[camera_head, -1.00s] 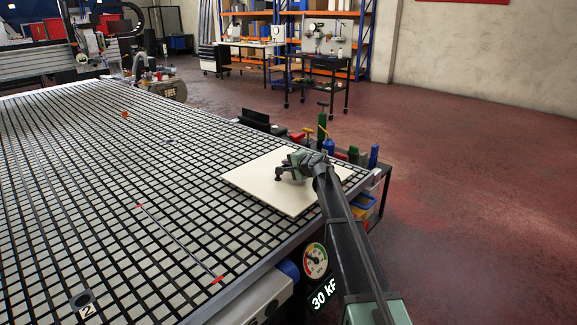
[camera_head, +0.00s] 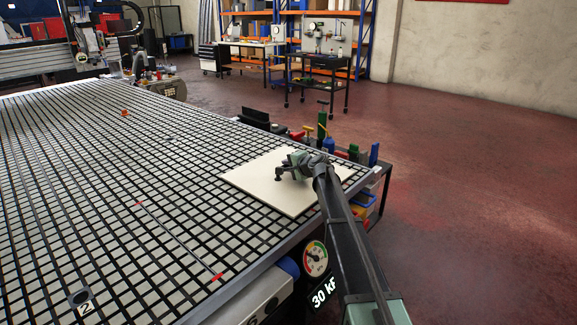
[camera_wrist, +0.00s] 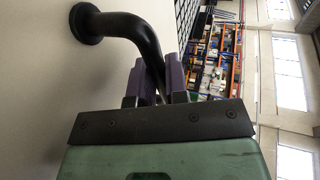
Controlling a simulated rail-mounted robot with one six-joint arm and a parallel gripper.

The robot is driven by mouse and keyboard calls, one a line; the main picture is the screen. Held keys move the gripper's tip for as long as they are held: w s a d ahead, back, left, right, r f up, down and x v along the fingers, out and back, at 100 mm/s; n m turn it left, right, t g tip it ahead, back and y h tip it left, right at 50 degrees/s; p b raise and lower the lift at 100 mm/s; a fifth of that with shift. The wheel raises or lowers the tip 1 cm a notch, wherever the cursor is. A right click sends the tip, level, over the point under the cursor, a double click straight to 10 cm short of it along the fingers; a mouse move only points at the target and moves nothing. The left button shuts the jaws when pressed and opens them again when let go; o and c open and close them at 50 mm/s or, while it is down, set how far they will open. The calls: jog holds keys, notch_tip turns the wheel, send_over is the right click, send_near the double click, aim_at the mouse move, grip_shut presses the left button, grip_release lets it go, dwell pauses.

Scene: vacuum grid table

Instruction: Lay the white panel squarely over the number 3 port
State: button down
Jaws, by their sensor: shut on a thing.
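My gripper (camera_head: 286,170) is at the panel's upper right part. In the wrist view my gripper (camera_wrist: 168,80) has its purple fingers shut on the handle. I see a port marked 2 (camera_head: 79,297) at the lower left. No number 3 shows.
Two red marks joined by a thin dark line (camera_head: 180,243) lie left of the panel. A small orange item (camera_head: 125,113) sits farther back. Bottles and tools (camera_head: 323,135) crowd the right edge behind the panel. A gauge (camera_head: 315,259) hangs at the front. The middle grid is clear.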

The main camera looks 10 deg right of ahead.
jog(key=shift+f, duration=0.15)
jog(key=c, duration=1.1)
grip_release()
jog(key=shift+o, duration=0.2)
jog(key=shift+s, duration=0.1)
